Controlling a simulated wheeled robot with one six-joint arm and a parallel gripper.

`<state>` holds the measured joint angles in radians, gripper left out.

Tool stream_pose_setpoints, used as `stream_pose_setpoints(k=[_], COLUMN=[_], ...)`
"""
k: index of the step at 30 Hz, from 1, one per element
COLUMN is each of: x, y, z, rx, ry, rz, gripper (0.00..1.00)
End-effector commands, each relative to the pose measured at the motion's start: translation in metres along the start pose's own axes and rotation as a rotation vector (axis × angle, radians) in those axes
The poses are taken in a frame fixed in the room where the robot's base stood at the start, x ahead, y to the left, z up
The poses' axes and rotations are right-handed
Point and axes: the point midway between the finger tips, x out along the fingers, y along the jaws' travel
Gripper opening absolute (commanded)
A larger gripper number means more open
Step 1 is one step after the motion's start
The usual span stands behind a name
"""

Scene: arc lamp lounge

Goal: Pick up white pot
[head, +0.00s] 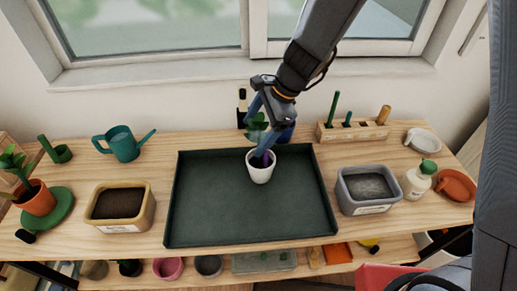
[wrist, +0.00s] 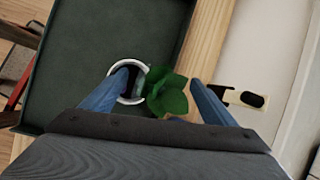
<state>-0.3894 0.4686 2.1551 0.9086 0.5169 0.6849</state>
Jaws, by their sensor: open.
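The white pot (head: 260,176) stands upright on the dark green tray (head: 200,215), near its back middle. Its round white rim shows in the wrist view (wrist: 128,62). My gripper (head: 273,148) is open above and around the back of the pot, its blue fingers pointing down. In the wrist view my gripper (wrist: 160,82) has its left finger over or inside the pot's opening and its right finger well apart. Green leaves (wrist: 166,92) lie between the fingers beside the rim. I cannot tell whether they grow from this pot. The fingers hide part of the pot's opening.
A tan soil bin (head: 148,205) stands left of the tray and a grey bin (head: 345,200) right of it. A teal watering can (head: 123,146) and a wooden tool block (head: 352,132) stand further back. The tray's front is clear.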

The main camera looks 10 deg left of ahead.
Motion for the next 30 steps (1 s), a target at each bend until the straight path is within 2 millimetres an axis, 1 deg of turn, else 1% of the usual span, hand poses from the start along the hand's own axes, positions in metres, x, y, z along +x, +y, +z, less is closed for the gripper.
stream_pose_setpoints(k=[5, 8, 9, 14, 18, 19, 26, 30], x=[0.000, 0.000, 0.000, 0.000, 0.000, -0.001, -0.002, -0.013], y=[0.000, 0.000, 0.000, 0.000, 0.000, -0.001, -0.001, -0.005], z=[0.000, 0.000, 0.000, 0.000, 0.000, 0.000, 0.001, 0.005], rx=[0.000, 0.000, 0.000, 0.000, 0.000, 0.000, 0.000, -0.003], ry=[0.000, 0.000, 0.000, 0.000, 0.000, 0.000, 0.000, 0.000], rz=[-0.001, -0.001, -0.001, -0.001, -0.001, -0.002, -0.002, -0.006], gripper=[0.80, 0.65, 0.58, 0.31, 0.07, 0.05, 0.05, 0.05])
